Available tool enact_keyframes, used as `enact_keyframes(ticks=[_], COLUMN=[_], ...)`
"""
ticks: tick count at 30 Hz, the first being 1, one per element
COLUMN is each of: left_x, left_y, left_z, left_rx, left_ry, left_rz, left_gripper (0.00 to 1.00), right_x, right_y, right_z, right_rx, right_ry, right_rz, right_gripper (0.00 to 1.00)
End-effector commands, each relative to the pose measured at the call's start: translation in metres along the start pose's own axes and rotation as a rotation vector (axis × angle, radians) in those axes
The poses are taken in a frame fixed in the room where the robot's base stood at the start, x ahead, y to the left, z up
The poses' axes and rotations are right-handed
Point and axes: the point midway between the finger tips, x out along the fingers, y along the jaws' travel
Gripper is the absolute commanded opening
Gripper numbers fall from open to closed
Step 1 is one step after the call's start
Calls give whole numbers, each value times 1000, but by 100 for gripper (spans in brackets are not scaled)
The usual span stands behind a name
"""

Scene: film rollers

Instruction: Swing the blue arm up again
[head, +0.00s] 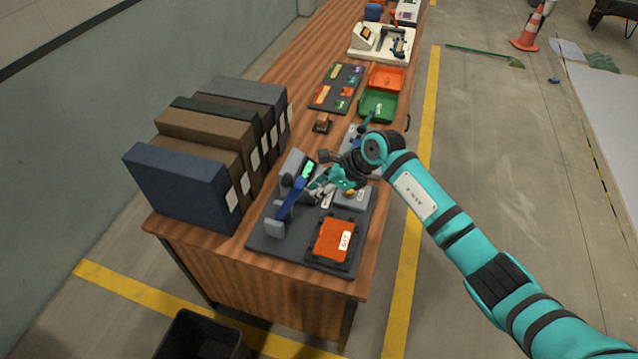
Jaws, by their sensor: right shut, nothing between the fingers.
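The blue arm (291,199) is part of a small device on a dark grey base plate (262,243) at the near end of the wooden bench. It slants, its upper end by a grey block with a green display (308,169) and its lower end near a light grey block (274,229). My right gripper (318,187) is shut and empty, close to the right of the blue arm's upper part; I cannot tell whether they touch. My right arm comes in from the right and hides part of the device's far side. My left gripper is not in view.
An orange box (333,238) with a white label sits at the plate's near right. Large binders (184,187) stand left of the device. Green (378,105) and orange (386,78) trays lie farther back. A dark bin (203,337) stands on the floor in front.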

Motion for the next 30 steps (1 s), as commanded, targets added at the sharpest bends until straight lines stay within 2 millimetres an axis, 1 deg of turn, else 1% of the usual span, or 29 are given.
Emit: enact_keyframes(ticks=[9, 11, 19, 24, 30], left_x=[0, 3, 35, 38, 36], left_y=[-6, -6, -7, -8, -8], left_z=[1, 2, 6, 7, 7], left_rx=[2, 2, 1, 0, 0], left_ry=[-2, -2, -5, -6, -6], left_rz=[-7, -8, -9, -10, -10], left_gripper=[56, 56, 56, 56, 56], right_x=[0, 1, 10, 10, 8], right_y=[0, -1, -1, 0, 1], right_z=[1, 4, 42, 53, 55], right_rx=[0, -1, -5, 0, 0], right_ry=[0, -1, -1, -1, -4], right_rz=[-1, -1, -2, 1, 1], right_gripper=[0, 0, 0, 0, 0])
